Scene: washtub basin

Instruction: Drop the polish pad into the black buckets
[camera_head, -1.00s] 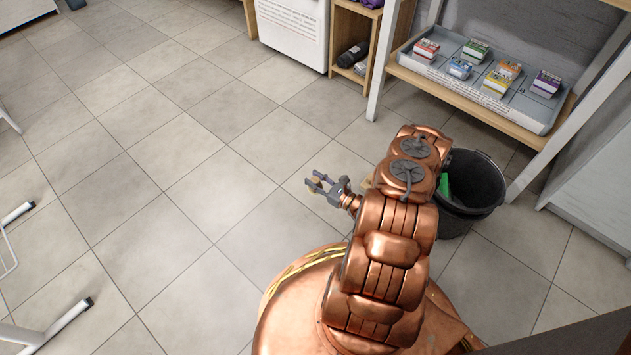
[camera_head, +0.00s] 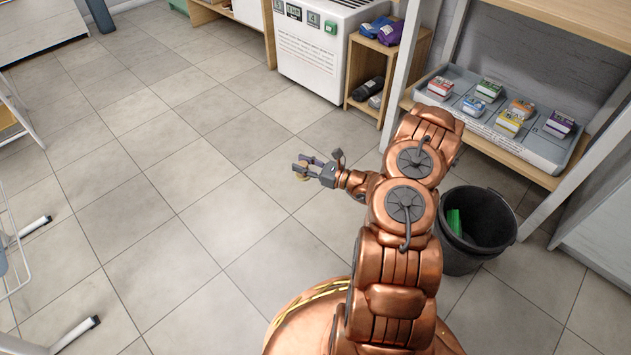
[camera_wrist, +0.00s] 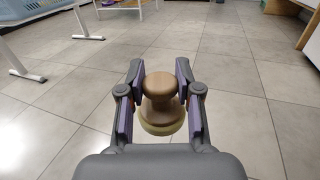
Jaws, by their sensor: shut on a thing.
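In the wrist view, my gripper (camera_wrist: 161,90) is shut on the polish pad (camera_wrist: 160,105), a tan knobbed handle with a pale yellowish base. In the head view, my gripper (camera_head: 302,168) shows to the left of my arm, above the floor, with the pad (camera_head: 302,176) small between its fingers. One black bucket (camera_head: 487,225) stands on the floor to the right of my arm, apart from the gripper. A green object (camera_head: 454,222) is inside it. My arm hides part of the bucket's left side.
A wooden shelf with a grey tray (camera_head: 480,130) of small boxes stands behind the bucket. A white machine (camera_head: 325,50) and a cubby (camera_head: 388,60) with bags stand at the back. White rack legs (camera_head: 75,335) are at the left. The middle floor is clear.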

